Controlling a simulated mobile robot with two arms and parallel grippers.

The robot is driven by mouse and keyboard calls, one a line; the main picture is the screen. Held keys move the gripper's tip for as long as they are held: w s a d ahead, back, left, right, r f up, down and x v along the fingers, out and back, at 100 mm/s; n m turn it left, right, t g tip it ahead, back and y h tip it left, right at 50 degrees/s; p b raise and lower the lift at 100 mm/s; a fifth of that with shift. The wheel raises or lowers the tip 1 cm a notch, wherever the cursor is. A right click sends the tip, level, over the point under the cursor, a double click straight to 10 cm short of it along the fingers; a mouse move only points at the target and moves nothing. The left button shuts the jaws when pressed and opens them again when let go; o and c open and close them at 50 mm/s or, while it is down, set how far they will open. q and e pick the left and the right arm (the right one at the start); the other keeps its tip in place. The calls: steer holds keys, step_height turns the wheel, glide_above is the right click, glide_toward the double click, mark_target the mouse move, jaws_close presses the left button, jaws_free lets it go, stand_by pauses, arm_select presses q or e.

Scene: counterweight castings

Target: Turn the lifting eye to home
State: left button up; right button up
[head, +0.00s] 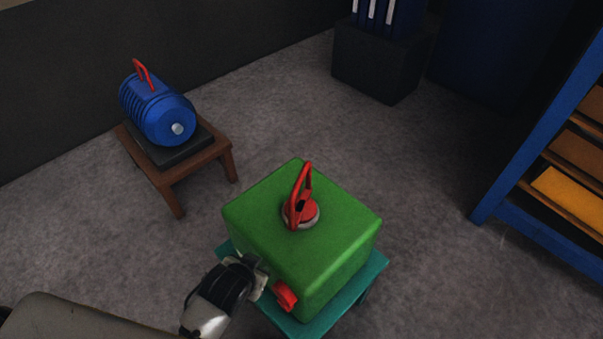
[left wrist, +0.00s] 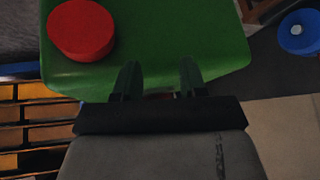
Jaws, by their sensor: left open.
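A green block casting (head: 265,225) stands on a teal stand (head: 372,275). On its top, a red lifting eye (head: 303,190) rises upright from a round red base with a pale rim. A red knob (head: 284,295) sticks out of the block's near left side. My left gripper (head: 260,277) is beside that side, close to the knob and below the lifting eye. In the left wrist view its two fingers (left wrist: 160,80) are apart with nothing held between them, against the green block (left wrist: 170,35). A round red part (left wrist: 80,30) there seems to be the knob. My right gripper is not in view.
A blue ribbed motor (head: 158,108) with a red handle lies on a brown stool (head: 172,175) at the left. A blue shelf rack (head: 540,125) with orange bins stands at the right. A dark box (head: 378,62) is at the back. Open grey floor lies between them.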

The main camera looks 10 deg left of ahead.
arm_select(q)
steer(key=w+d+r+m+t+h, duration=0.1)
steer(key=w+d+r+m+t, duration=0.2)
steer(key=r, duration=0.4)
steer(key=w+d+r+t+h+b, duration=0.1)
steer(key=w+d+r+t+h, duration=0.15)
steer(key=w+r+t, duration=0.4)
steer(key=w+d+r+m+t+h, duration=0.1)
steer(key=w+d+r+m, duration=0.2)
steer(key=r, duration=0.6)
steer(key=d+r+m+g+h, duration=0.3)
steer(key=d+r+m+h, duration=0.5)
steer(key=d+m+h, duration=0.45)
steer(key=m+g+y, duration=1.5)
steer(key=m, duration=0.1)
glide_toward(302, 172)
steer(key=f, duration=0.3)
steer(key=d+f, duration=0.1)
steer(key=f, duration=0.4)
steer(key=shift+s+d+f, duration=0.2)
steer(key=shift+d+f, duration=0.15)
steer(key=shift+f, duration=0.05)
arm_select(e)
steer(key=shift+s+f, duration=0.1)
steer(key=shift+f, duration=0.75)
